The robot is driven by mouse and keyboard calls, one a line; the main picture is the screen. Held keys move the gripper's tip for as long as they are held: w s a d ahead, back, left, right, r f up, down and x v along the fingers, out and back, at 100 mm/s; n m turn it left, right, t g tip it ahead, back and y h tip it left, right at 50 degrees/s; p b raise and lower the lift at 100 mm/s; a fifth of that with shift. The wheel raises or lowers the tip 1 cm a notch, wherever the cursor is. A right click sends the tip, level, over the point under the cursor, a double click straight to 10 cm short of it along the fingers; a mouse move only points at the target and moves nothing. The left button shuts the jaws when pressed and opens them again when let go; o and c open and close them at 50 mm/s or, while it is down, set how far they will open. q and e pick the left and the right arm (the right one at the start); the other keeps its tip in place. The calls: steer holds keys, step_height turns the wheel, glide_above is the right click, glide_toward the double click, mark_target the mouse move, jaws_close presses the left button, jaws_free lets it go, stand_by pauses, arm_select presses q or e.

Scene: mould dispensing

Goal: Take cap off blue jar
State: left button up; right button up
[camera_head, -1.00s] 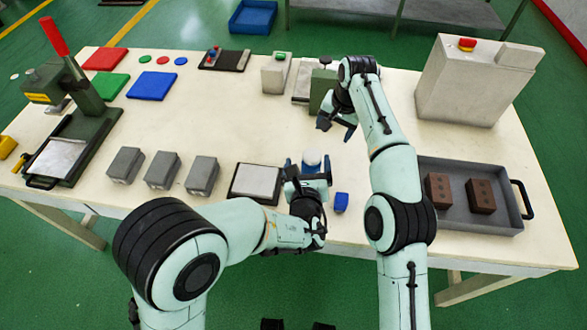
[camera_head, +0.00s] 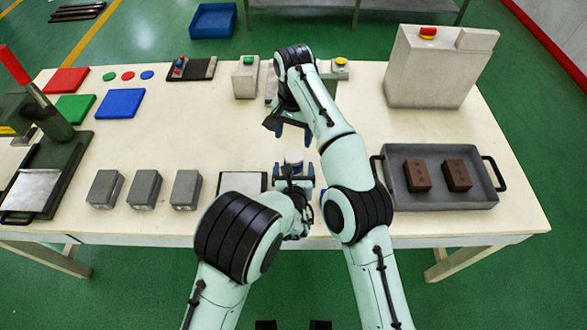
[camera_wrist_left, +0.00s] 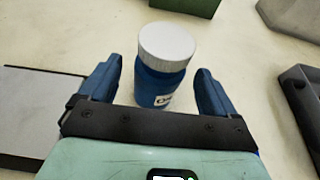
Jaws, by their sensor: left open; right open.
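The blue jar (camera_wrist_left: 158,86) stands upright on the table with its white ribbed cap (camera_wrist_left: 167,45) on, in the left wrist view. In the head view the cap (camera_head: 293,156) shows small, and most of the jar is hidden by my left gripper. My left gripper (camera_head: 294,170) is open, low over the table, its two blue fingers on either side of the jar with gaps; it also shows in the left wrist view (camera_wrist_left: 157,85). My right gripper (camera_head: 288,127) is open and empty, beyond the jar and above the table.
A plate with a pale top (camera_head: 242,183) lies left of the jar, beside several grey blocks (camera_head: 145,189). A grey tray (camera_head: 440,198) with two brown blocks stands at right. A big grey box (camera_head: 440,70) stands at the back right. The table centre is clear.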

mark_target(293, 156)
arm_select(q)
steer(key=shift+x, duration=1.4)
steer(key=shift+c, duration=0.4)
jaws_close()
arm_select(e)
steer(key=m, duration=1.1)
steer(key=shift+m, duration=0.4)
steer(key=m, duration=1)
arm_select(q)
steer(key=shift+r, duration=0.1)
arm_select(e)
steer(key=shift+m, duration=0.3)
steer(key=shift+f, duration=4)
